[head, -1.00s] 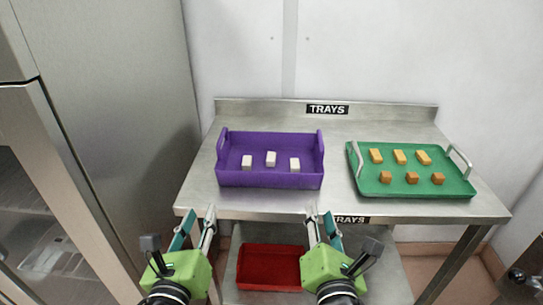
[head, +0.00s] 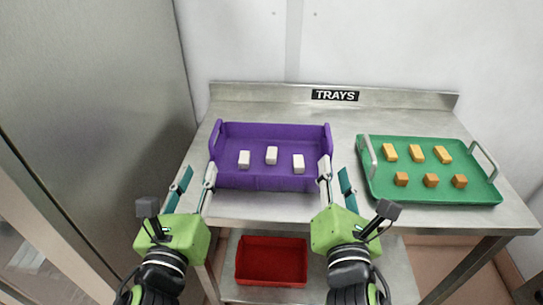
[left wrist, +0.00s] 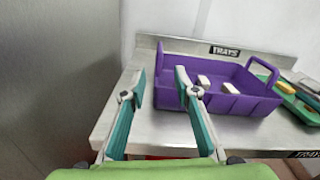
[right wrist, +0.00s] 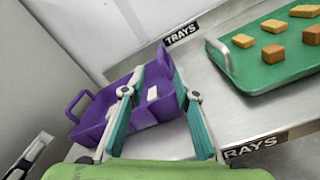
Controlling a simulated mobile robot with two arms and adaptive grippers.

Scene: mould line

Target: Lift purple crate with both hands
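The purple crate (head: 270,183) stands on the steel table with three white blocks (head: 271,155) in it. It has a raised handle at its left and right ends. My left gripper (head: 196,178) is open and empty, just in front of and left of the crate's left end. The crate also shows in the left wrist view (left wrist: 235,101), right of the fingers. My right gripper (head: 335,175) is open near the crate's right end. In the right wrist view its fingers overlap the crate (right wrist: 95,118); I cannot tell whether they touch it.
A green tray (head: 430,194) with several yellow and brown blocks stands close to the right of my right gripper. A red tray (head: 271,262) sits on the shelf below. A steel cabinet (head: 90,110) stands at left.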

